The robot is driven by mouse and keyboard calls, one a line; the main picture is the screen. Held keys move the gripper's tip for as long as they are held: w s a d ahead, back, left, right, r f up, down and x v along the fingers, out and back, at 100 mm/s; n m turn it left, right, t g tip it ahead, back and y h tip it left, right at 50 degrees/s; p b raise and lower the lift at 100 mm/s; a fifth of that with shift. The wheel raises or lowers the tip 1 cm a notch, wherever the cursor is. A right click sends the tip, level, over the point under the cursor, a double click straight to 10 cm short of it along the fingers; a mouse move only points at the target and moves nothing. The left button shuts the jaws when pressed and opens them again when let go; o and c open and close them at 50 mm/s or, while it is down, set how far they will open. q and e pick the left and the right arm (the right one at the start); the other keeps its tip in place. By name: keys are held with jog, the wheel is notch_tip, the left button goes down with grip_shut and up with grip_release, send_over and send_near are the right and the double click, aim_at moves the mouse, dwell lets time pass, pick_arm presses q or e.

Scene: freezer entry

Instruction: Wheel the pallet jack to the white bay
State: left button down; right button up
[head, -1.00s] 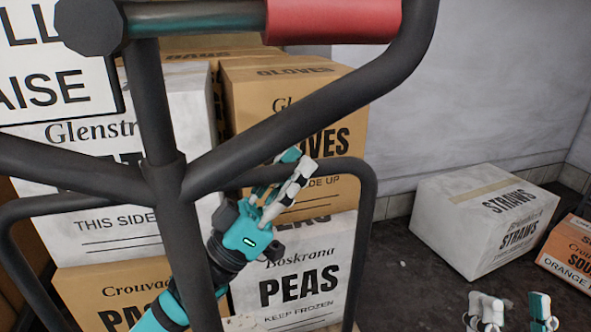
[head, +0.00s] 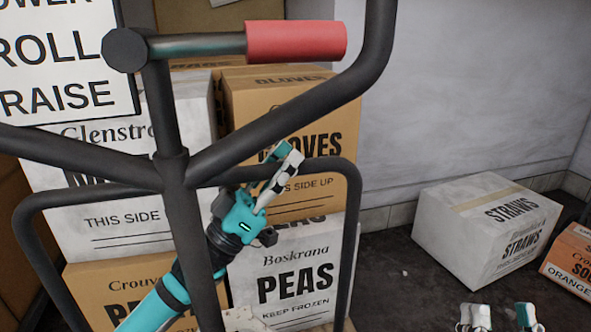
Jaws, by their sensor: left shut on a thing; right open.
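The pallet jack's black tubular handle (head: 188,220) stands upright in front of me. It has a red lever grip (head: 296,41) at the top and a white sign reading "ROLL" and "RAISE" (head: 60,65) at upper left. My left gripper (head: 280,165) is at the right part of the handle's lower hoop and is shut on it; the exact contact is partly hidden. My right gripper (head: 500,318) is at the bottom edge, open and empty, apart from the handle. The jack's forks and wheels are hidden, and I cannot make out the white bay.
Stacked cartons stand behind the handle, among them a white "PEAS" box (head: 290,270) and a brown "GLOVES" box (head: 310,115). A white "STRAWS" box (head: 460,245) and an orange box (head: 572,265) sit on the dark floor at right, near the grey wall (head: 470,90).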

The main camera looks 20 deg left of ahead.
pick_arm(q)
jog(key=shift+w+d+f, duration=0.1)
jog(key=shift+w+f, duration=0.05)
jog(key=shift+f, duration=0.65)
jog(key=c, duration=1.5)
grip_release()
jog(key=o, duration=0.4)
jog(key=shift+s+r, duration=0.1)
jog(key=shift+s, duration=0.25)
jog(key=shift+r, duration=0.1)
jog(key=shift+s, duration=0.1)
jog(key=v, duration=1.2)
